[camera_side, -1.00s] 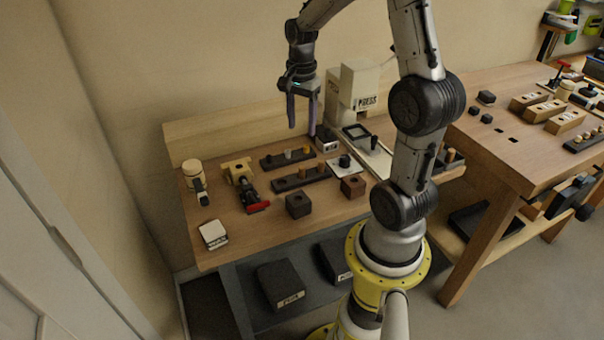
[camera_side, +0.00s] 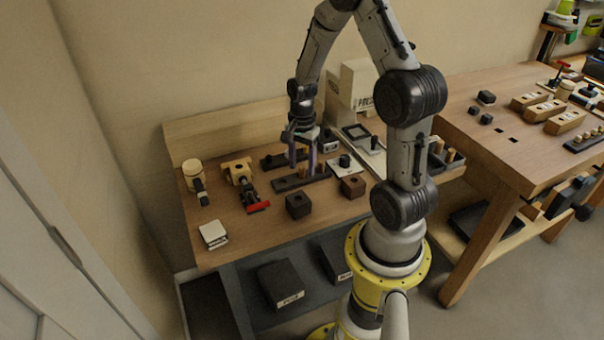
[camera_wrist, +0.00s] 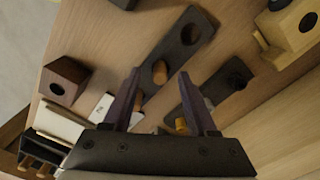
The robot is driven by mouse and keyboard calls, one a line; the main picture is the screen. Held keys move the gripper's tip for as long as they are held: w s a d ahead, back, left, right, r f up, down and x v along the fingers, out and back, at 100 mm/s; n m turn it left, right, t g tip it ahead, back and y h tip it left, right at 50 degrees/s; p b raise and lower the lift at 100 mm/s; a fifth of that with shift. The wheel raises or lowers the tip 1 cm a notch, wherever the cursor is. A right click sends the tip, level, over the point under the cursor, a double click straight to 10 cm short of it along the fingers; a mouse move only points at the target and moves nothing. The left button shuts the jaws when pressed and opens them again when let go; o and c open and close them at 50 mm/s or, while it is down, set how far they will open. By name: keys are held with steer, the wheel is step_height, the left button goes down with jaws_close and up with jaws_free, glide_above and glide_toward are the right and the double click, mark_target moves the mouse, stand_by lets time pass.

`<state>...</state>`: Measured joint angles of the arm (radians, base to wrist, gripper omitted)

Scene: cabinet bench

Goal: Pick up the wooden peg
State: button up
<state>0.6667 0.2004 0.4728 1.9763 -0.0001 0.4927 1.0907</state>
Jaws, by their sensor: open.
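My gripper (camera_side: 302,168) is open and low over the peg racks, its fingers pointing down. In the wrist view my gripper (camera_wrist: 160,76) has a wooden peg (camera_wrist: 160,72) showing between its fingertips, apart from both. This peg stands in the front dark rack (camera_wrist: 188,34), which has an empty hole at one end. Another brown peg (camera_wrist: 138,100) shows beside the left finger, partly hidden. A yellowish peg (camera_wrist: 181,125) stands in the back rack (camera_wrist: 233,76), near the right finger. Whether the fingertips reach down to peg height I cannot tell.
A dark block (camera_side: 298,205) and a brown block (camera_side: 353,186) with holes sit in front of the racks. A clamp with a red handle (camera_side: 258,206) is at left. The press (camera_side: 354,88) stands behind.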

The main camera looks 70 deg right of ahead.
steer(key=shift+f, duration=0.15)
jaws_close()
stand_by(0.4)
